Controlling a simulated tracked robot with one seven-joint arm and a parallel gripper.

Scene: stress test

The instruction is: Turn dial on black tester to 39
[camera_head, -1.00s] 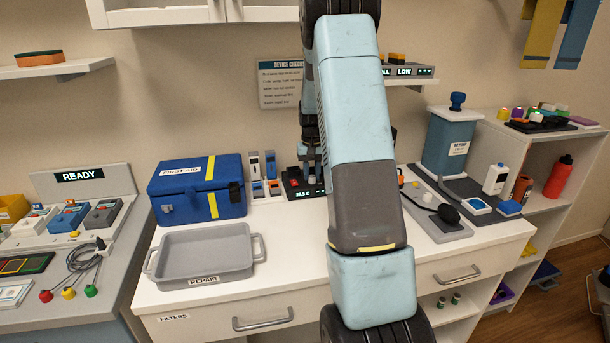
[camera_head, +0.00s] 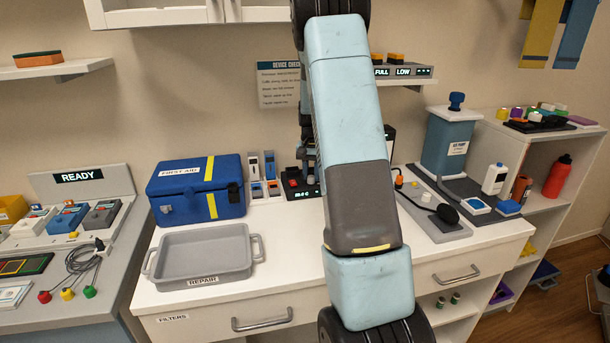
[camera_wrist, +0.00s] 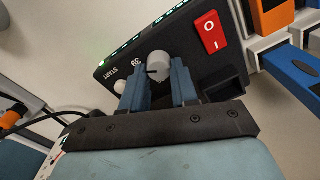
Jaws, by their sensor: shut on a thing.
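The black tester (camera_head: 308,190) stands at the back of the white counter, partly hidden by my arm. The wrist view shows its black face (camera_wrist: 190,62) close up, with a pale round dial (camera_wrist: 158,63) bearing a dark pointer line. The label 39 is printed just left of the dial, with START beyond it. My gripper (camera_wrist: 159,76) has its two blue fingers shut on the dial, one on each side. The tester's lit display shows in the head view, but its digits are too small to read surely.
A red rocker switch (camera_wrist: 210,33) sits beside the dial on the tester. Left of the tester are several small upright devices (camera_head: 262,172) and a blue first aid box (camera_head: 197,189). A grey tray (camera_head: 205,278) lies in front.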

